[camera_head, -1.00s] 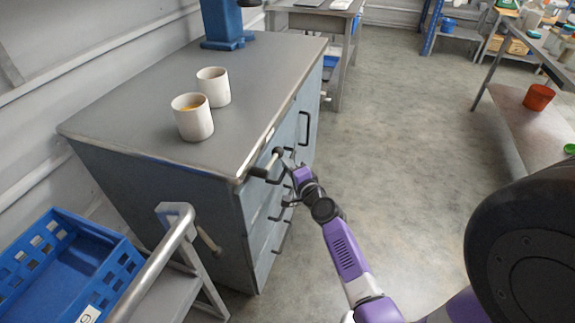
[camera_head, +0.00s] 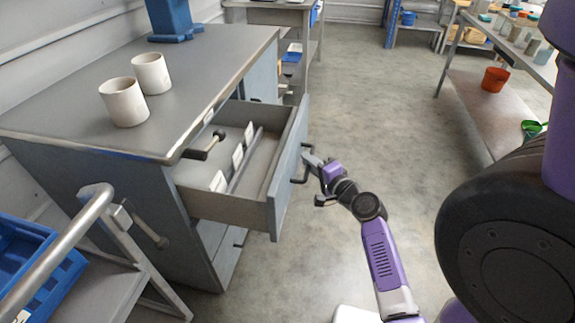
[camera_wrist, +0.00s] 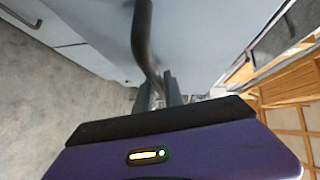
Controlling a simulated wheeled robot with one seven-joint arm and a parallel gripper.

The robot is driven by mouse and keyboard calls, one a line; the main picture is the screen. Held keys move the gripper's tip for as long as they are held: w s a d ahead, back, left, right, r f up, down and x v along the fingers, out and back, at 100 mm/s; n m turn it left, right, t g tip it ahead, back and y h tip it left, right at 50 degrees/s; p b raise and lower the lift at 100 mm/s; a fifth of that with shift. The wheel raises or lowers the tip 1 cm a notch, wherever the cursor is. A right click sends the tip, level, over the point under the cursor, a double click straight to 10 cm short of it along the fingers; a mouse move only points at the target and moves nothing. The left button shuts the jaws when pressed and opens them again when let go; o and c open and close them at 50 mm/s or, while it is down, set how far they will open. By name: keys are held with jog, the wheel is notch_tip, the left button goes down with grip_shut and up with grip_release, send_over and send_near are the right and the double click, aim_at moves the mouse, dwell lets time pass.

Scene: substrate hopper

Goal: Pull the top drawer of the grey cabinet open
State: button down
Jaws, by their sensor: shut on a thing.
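The grey cabinet (camera_head: 130,172) stands at the left in the head view. Its top drawer (camera_head: 232,205) is pulled well out, and its inside shows a divider and several white labels. My gripper (camera_head: 310,165) is at the drawer's front, shut on the dark bar handle (camera_head: 303,172). In the wrist view, the handle (camera_wrist: 145,40) runs down between the two fingers (camera_wrist: 160,92), against the pale drawer front (camera_wrist: 195,35). The exact contact of the fingertips is partly hidden.
Two white cups (camera_head: 138,90) stand on the cabinet top. A step stand (camera_head: 110,250) and a blue crate (camera_head: 50,290) are at lower left. The floor (camera_head: 370,110) right of the drawer is clear.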

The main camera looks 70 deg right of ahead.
jog(key=shift+s+d+b, duration=0.15)
jog(key=shift+s+b, duration=0.5)
jog(key=shift+s, duration=2)
jog(key=c, duration=1.5)
grip_release()
jog(key=shift+o, duration=0.2)
jog(key=v, duration=0.7)
jog(key=shift+s+a, duration=0.25)
jog(key=shift+s, duration=0.05)
jog(key=shift+a, duration=0.1)
